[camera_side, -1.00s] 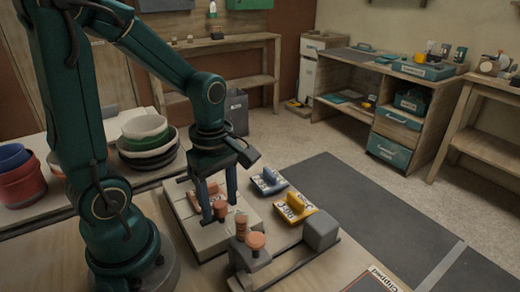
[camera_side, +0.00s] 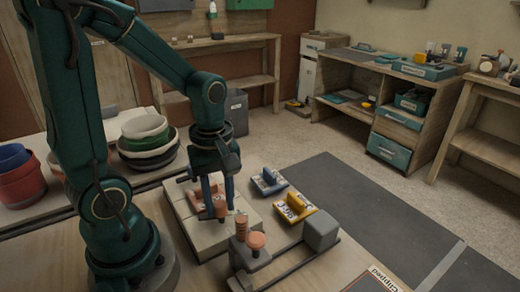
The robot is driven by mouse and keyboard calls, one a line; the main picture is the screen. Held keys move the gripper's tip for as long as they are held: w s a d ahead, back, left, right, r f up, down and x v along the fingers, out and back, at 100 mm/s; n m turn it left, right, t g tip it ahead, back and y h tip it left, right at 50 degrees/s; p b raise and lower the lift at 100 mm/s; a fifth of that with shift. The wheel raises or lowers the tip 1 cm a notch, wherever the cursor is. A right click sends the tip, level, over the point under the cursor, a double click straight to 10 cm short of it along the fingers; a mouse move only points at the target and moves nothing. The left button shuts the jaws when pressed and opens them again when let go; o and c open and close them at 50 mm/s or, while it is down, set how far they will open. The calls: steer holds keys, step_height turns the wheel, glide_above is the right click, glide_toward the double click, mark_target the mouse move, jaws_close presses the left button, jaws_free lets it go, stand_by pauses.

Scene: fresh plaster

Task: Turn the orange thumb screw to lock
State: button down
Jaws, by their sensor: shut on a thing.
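An orange thumb screw (camera_side: 220,209) stands on a pale block (camera_side: 188,222) on the bench. My gripper (camera_side: 218,205) points down over it, with a finger on either side, and is shut on its head. The fingers partly hide the screw, so which way its head is turned cannot be seen. Other orange parts show on the block just behind the fingers.
A grey fixture with a rail (camera_side: 290,262), a grey block (camera_side: 320,229) and two orange knobs (camera_side: 256,241) stands in front right. A blue piece (camera_side: 269,182) and a yellow labelled piece (camera_side: 295,208) lie right of the pale block. Stacked bowls (camera_side: 147,140) are behind left.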

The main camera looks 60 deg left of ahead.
mark_target(220, 204)
steer(key=m, duration=0.6)
steer(key=shift+m, duration=0.3)
steer(key=m, duration=0.6)
steer(key=shift+m, duration=0.6)
steer(key=c, duration=0.6)
jaws_free()
steer(key=shift+r, duration=2.6)
